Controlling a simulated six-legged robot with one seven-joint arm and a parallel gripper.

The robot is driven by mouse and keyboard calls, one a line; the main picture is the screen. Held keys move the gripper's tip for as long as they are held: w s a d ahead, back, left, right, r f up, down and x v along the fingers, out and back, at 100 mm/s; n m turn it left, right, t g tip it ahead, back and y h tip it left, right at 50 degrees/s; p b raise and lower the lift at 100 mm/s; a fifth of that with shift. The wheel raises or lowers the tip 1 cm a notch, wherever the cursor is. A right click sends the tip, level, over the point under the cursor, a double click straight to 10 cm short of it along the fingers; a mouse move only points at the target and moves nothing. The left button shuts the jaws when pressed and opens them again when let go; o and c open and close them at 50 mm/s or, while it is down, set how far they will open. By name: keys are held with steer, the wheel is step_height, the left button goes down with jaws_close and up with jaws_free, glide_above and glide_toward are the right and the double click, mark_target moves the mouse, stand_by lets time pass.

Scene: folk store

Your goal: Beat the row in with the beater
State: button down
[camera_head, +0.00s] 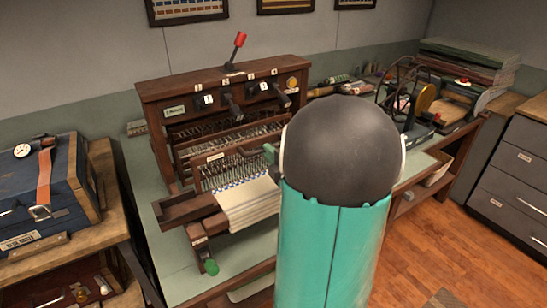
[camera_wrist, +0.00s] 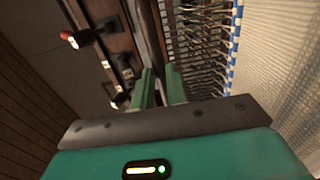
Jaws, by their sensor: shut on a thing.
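A brown table loom (camera_head: 150,92) stands on a pale green bench top. Its beater (camera_head: 222,156) is a dark wooden bar above a comb of metal wires. White cloth (camera_head: 248,208) lies in front of the comb, with a blue-and-white row along its far edge. In the wrist view, that row (camera_wrist: 234,45) runs beside the wire ends, next to the cloth (camera_wrist: 275,65). My gripper (camera_wrist: 160,85) has its green fingers closed on the wooden beater bar (camera_wrist: 151,40). In the head view, my arm hides most of the gripper and the beater's right end; a green finger (camera_head: 270,153) shows.
A red-knobbed lever (camera_head: 239,40) rises from the loom's top, and dark levers (camera_head: 268,88) stick out of its front. A green knob (camera_head: 211,267) is at the front left. A blue case (camera_head: 45,195) stands left; a spoked wheel (camera_head: 402,85) stands behind my arm.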

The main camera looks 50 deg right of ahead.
mark_target(258, 143)
steer(key=shift+x, duration=3.95)
steer(key=c, duration=1)
jaws_free()
steer(key=v, duration=0.8)
steer(key=shift+w+a, duration=0.1)
